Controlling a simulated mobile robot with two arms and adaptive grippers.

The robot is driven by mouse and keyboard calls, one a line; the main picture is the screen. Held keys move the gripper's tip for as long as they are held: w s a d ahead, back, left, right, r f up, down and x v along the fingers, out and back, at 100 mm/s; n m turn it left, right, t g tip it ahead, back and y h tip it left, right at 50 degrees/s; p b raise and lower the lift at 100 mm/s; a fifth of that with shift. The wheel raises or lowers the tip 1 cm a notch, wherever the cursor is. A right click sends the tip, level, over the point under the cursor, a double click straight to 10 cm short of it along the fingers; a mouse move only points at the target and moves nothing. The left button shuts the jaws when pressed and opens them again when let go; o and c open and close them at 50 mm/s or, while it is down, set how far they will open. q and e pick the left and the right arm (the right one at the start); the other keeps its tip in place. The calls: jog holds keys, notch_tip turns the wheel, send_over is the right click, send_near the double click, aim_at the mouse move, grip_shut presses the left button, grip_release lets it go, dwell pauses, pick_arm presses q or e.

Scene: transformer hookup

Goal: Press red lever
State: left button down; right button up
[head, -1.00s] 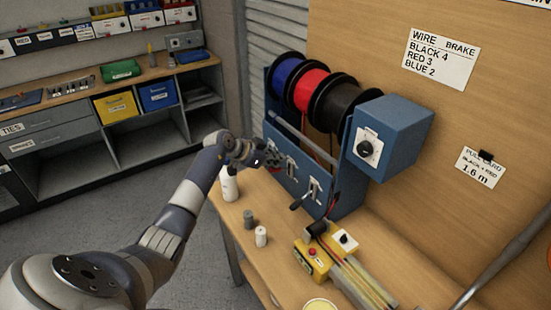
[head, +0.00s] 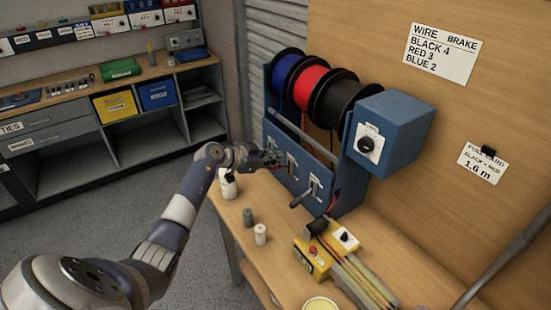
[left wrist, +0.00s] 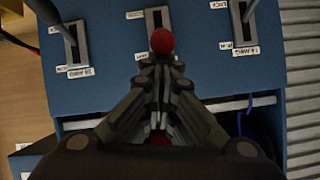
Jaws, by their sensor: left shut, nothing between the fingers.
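The red lever's round knob (left wrist: 162,41) shows in the left wrist view, in front of the middle slot (left wrist: 157,19) of the blue panel (left wrist: 110,50). My left gripper (left wrist: 160,66) is shut and empty. Its tips are right at the knob's edge; I cannot tell whether they touch. In the head view my left gripper (head: 272,158) is at the far end of the slotted blue panel (head: 307,192), and the red knob is not clearly visible there. A dark lever (head: 301,199) sticks out from the near slot. My right gripper is not in view.
Blue, red (head: 311,90) and black wire reels sit above the panel. A blue box with a dial (head: 369,146) stands beside them. A white bottle (head: 229,187), two small cylinders and a yellow device (head: 311,256) are on the bench (head: 275,265). Neighbouring levers flank the red knob.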

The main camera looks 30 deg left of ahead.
pick_arm(q)
jog(key=shift+s+f+t, duration=0.2)
jog(key=shift+f+t, duration=0.05)
jog(key=shift+t, duration=0.05)
jog(key=shift+s+a+f+b, duration=0.1)
jog(key=shift+b, duration=0.3)
jog(key=shift+s+a+f+b, duration=0.1)
jog(key=shift+s+f+b, duration=0.1)
jog(key=shift+f+b, duration=0.3)
notch_tip(320, 180, down, 6)
jog(key=s+t+h+b, duration=0.2)
jog(key=t+b, duration=0.3)
jog(key=b, duration=0.7)
jog(key=shift+a+t, duration=0.3)
jog(key=shift+a, duration=0.1)
